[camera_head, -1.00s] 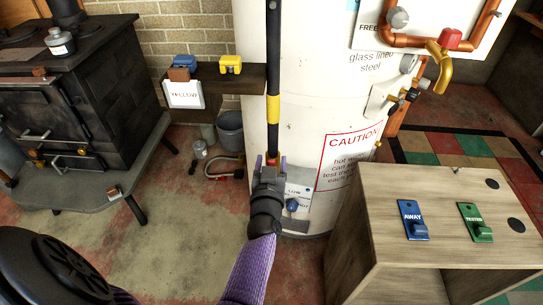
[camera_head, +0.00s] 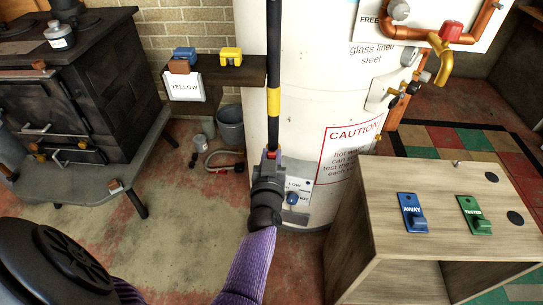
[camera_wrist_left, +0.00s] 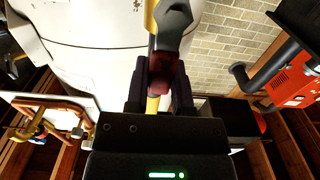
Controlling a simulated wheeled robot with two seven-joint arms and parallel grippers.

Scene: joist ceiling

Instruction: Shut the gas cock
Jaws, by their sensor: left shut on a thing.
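The gas pipe (camera_head: 273,104), dark with a yellow band, runs down the front of the white water heater (camera_head: 310,80). At its lower end, my left gripper (camera_head: 271,158) is shut around the gas cock and hides most of it in the head view. In the left wrist view, the black fingers of my left gripper (camera_wrist_left: 160,82) close on a dark red handle (camera_wrist_left: 152,70) of the cock. A grey valve body (camera_wrist_left: 175,24) and yellow pipe show there. The handle's exact angle to the pipe is hard to tell. My right gripper is not in view.
The heater's control with a blue knob (camera_head: 292,198) is just right of my left gripper. A wooden stand (camera_head: 395,180) with blue and green tags is at right. A black stove (camera_head: 75,100) stands left. A shelf (camera_head: 225,92) and bucket (camera_head: 230,127) are behind.

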